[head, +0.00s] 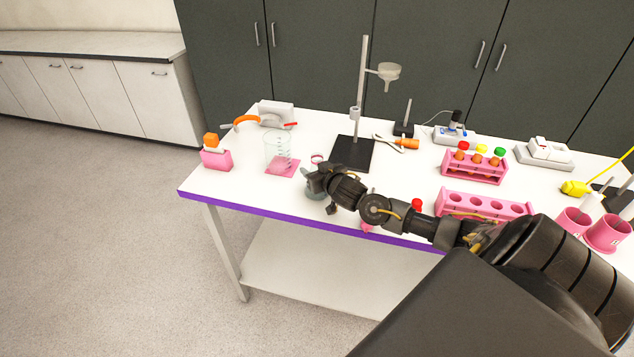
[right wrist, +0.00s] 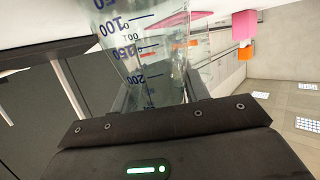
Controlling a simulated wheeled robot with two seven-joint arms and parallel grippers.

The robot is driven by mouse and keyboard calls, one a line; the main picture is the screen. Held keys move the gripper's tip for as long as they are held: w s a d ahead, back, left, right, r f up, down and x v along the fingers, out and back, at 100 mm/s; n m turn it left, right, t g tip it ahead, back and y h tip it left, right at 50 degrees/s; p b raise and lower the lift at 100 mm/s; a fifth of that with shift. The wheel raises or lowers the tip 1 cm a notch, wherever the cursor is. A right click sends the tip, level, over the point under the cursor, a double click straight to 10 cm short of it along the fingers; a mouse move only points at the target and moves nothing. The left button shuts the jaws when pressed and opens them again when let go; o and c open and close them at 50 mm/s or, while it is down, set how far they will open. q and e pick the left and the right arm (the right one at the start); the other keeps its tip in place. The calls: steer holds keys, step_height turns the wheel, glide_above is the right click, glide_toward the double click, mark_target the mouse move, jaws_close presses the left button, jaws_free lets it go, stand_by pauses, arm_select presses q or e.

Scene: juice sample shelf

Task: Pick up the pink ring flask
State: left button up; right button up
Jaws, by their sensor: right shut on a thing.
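The pink ring flask (head: 314,192) is clear glass, near the table's front edge in the head view. Its pink ring shows at the neck, just above my right gripper (head: 318,179). My right gripper is shut on the flask's glass body, and the gripper partly hides it. In the right wrist view, the flask (right wrist: 145,45) with its blue graduation marks fills the space between the fingers (right wrist: 155,92). I cannot tell whether its base touches the table. My left gripper is not in view.
A beaker (head: 278,150) on a pink mat stands left of the flask. A stand with a black base (head: 352,155) is behind it. Pink tube racks (head: 474,168) and pink cups (head: 608,232) are to the right. The table's purple front edge (head: 260,212) is close.

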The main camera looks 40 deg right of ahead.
mark_target(313, 160)
steer(key=shift+r, duration=0.2)
steer(key=shift+r, duration=1.3)
steer(key=shift+a+r, duration=0.2)
steer(key=shift+r, duration=0.1)
steer(key=s+a+r+b, duration=0.2)
steer(key=a+r+b, duration=0.6)
steer(key=a, duration=0.5)
steer(key=shift+r+b, duration=0.3)
steer(key=shift+r, duration=0.35)
steer(key=shift+a+r, duration=0.1)
steer(key=shift+a, duration=0.1)
